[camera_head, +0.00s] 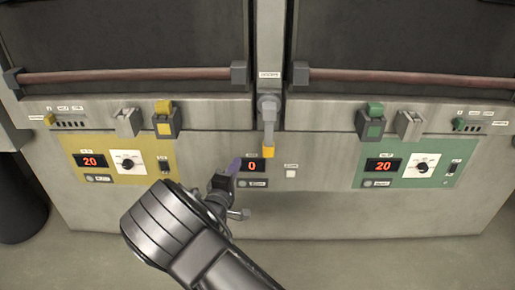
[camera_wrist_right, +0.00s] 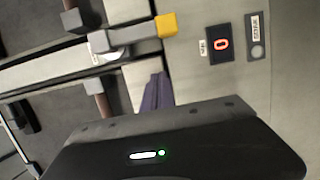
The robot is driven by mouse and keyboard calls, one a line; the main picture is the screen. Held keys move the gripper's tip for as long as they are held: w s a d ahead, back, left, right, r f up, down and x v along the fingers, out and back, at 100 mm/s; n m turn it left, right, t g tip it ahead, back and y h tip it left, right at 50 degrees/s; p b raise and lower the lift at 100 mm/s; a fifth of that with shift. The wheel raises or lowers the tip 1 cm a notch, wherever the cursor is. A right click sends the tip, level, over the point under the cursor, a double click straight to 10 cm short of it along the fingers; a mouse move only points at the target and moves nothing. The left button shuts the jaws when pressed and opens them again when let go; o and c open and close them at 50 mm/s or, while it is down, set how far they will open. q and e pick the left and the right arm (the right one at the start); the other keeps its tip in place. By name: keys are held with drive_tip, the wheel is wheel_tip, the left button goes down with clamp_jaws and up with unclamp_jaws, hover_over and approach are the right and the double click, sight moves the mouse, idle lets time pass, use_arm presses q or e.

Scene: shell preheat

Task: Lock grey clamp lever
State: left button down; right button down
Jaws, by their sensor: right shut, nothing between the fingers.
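The grey clamp lever (camera_head: 269,122) hangs straight down from its pivot on the centre post between the two doors, with a yellow tip at its lower end. It also shows in the right wrist view (camera_wrist_right: 132,36), with the yellow tip toward the display. My right gripper (camera_head: 233,167) is shut and empty in front of the panel, just left of the centre display and lower left of the lever's tip. Its purple fingers show in the right wrist view (camera_wrist_right: 156,92), apart from the lever. My left gripper is in neither view.
The centre display (camera_head: 252,166) reads 0, with a white button (camera_head: 291,173) to its right. A yellow control panel (camera_head: 140,175) is at left and a green one (camera_head: 440,177) at right, both reading 20. Door bars (camera_head: 130,77) and (camera_head: 400,77) run above.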

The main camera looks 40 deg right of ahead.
sight(269, 131)
drive_tip(key=w+d+p, duration=0.1)
drive_tip(key=w+d, duration=0.2)
drive_tip(key=d, duration=0.8)
drive_tip(key=shift+w, duration=0.4)
drive_tip(key=shift+f, duration=0.15)
